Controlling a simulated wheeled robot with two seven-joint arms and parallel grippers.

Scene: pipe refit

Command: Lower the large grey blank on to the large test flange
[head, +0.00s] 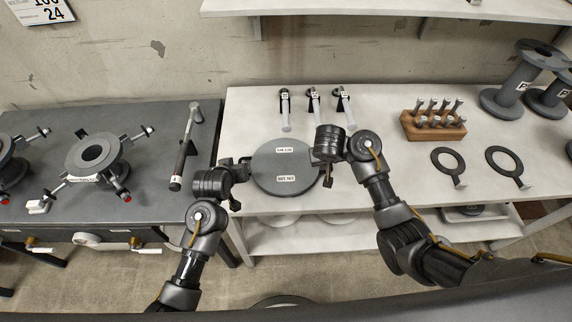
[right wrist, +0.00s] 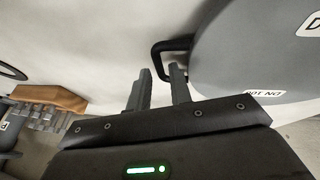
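The large grey blank (head: 285,168), a flat round disc with two white labels and side handles, appears to lie on the white table near its front edge. My left gripper (head: 239,184) is beside its left handle; the fingers are too small to tell open from shut. My right gripper (head: 326,172) is at its right edge. In the right wrist view its two fingers (right wrist: 160,88) are apart, with the black handle (right wrist: 172,47) just beyond their tips and nothing clearly between them. A grey flange (head: 96,152) with radiating clamp arms stands on the dark bench at left; its label is unreadable.
A hammer-like tool (head: 186,148) lies at the dark bench's right side. Several small tools (head: 314,103) lie behind the blank. A wooden block of bolts (head: 433,123), two ring gaskets (head: 448,161) and grey spools (head: 515,85) are at right. A shelf (head: 370,6) hangs above.

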